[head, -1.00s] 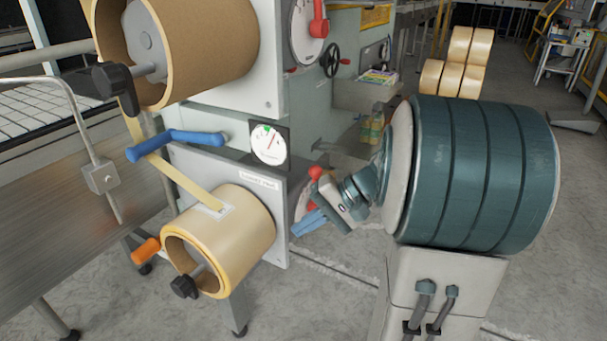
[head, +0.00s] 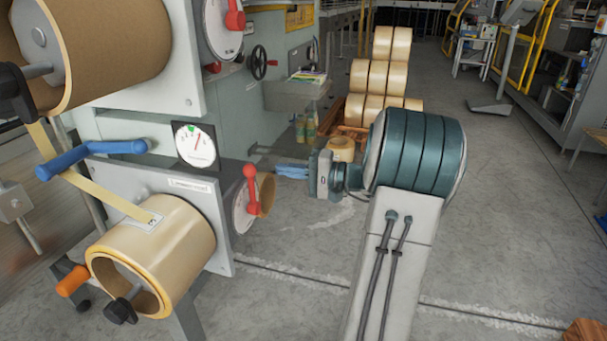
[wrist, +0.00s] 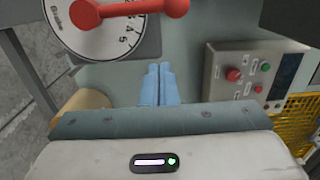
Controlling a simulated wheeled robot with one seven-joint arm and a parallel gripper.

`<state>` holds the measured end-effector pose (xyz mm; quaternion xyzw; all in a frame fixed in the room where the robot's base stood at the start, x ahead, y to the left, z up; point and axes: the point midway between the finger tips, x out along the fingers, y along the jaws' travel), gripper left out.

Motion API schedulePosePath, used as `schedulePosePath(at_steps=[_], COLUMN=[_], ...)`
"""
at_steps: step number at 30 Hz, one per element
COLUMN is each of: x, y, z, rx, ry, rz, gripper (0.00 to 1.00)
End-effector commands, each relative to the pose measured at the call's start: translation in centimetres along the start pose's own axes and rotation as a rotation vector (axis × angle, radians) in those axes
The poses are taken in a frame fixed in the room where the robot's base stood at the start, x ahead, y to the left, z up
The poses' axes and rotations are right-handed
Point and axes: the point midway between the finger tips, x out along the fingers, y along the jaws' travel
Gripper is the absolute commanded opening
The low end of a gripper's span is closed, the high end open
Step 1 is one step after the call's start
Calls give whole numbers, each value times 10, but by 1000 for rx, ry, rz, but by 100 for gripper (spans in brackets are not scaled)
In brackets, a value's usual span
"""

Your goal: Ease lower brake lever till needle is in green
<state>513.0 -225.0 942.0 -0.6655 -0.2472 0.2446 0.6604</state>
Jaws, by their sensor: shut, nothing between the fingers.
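The lower brake lever (head: 250,190) is red with a ball knob and stands nearly upright on its white dial, right of the lower tape roll (head: 170,240). In the wrist view the lever (wrist: 130,10) crosses the dial (wrist: 110,38) at the top edge. The round gauge (head: 195,145) above the roll has a green mark near its top; its thin needle appears to point up and right of the green. My gripper (head: 280,170) is right of the lever, apart from it. Its blue fingers (wrist: 158,85) are closed together and empty.
The upper red lever (head: 235,15) and dial are above. A blue bar (head: 90,155) guides the tape at left. Stacked tan rolls (head: 385,80) stand behind my arm. A button panel (wrist: 245,75) shows in the wrist view. Open floor lies at right.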

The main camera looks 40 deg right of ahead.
Motion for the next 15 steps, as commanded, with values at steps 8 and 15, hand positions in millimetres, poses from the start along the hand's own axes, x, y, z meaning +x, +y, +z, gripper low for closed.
schedulePosePath(at_steps=[8, 15], x=[35, 40], y=[0, 0], z=[20, 38], rx=[2, 2], ry=[1, -1], rz=[1, 1], gripper=[0, 0])
